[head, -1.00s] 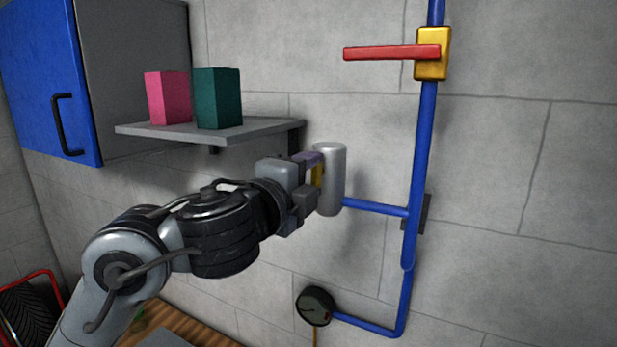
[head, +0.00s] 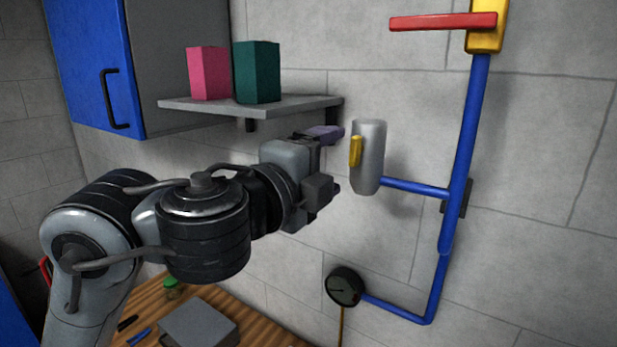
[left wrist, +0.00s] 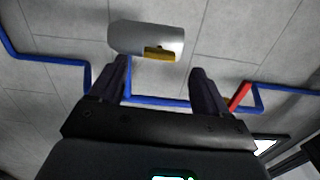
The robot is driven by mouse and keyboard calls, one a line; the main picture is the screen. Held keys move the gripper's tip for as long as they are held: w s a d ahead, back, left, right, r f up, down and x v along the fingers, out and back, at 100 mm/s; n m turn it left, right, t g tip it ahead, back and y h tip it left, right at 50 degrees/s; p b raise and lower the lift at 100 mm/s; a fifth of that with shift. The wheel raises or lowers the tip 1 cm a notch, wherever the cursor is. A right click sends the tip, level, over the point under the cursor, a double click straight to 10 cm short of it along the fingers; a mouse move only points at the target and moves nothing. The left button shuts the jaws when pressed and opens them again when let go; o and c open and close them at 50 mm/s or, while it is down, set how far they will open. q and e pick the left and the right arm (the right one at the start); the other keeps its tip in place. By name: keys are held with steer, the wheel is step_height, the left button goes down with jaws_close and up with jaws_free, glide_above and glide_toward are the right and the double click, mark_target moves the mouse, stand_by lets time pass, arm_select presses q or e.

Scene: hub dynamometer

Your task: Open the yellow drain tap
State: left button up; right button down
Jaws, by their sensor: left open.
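The yellow drain tap (head: 356,151) is a small upright lever on the front of a silver cylinder (head: 371,165) fixed on a blue side pipe. In the left wrist view the yellow tap (left wrist: 160,54) lies along the lower edge of the cylinder (left wrist: 135,38). My left gripper (head: 330,160) is open and empty, to the left of the tap, with a visible gap between. In the left wrist view my two dark fingers (left wrist: 159,70) stand apart, and the tap shows between and beyond their tips. My right gripper is not in view.
A red lever on a yellow valve (head: 487,27) sits higher on the blue pipe (head: 468,140). A dark round gauge (head: 343,286) is below. A shelf (head: 300,104) with a pink box (head: 208,73) and a green box (head: 257,72) is above my arm. A blue cabinet (head: 85,65) is left.

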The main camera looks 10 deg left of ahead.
arm_select(q)
steer(key=shift+v, duration=2.3)
